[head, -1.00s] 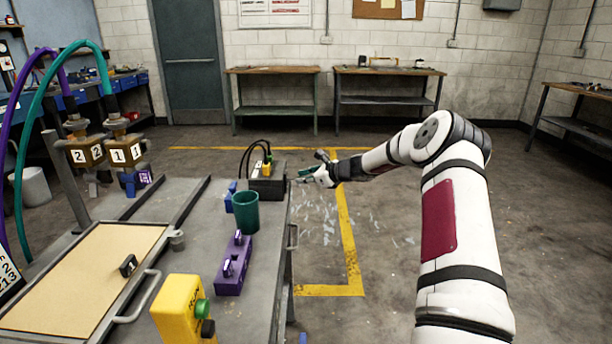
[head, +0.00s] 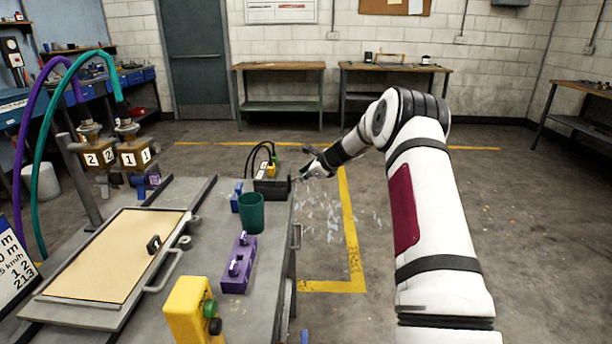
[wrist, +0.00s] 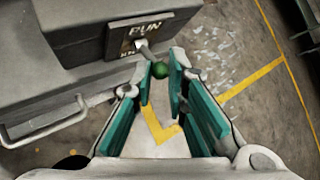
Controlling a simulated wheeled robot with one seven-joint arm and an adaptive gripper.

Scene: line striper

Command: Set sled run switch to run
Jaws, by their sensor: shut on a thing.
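The sled run switch shows in the wrist view as a small plate (wrist: 138,37) on the side of a grey box (wrist: 75,25). The plate reads RUN at its top; the lower word is partly hidden. A metal lever (wrist: 145,50) sticks out from it and ends in a green ball knob (wrist: 161,70). My gripper (wrist: 160,77) has its teal-padded fingertips on either side of the knob and is shut on it. In the head view my gripper (head: 308,170) is at the right side of the dark box (head: 271,188). The lever's exact setting is unclear.
The grey table (head: 205,250) holds a green cup (head: 250,212), a purple block with switches (head: 238,265), a yellow button box (head: 192,308) and a tan-topped tray (head: 115,255). A handle sticks out from the table's right side.

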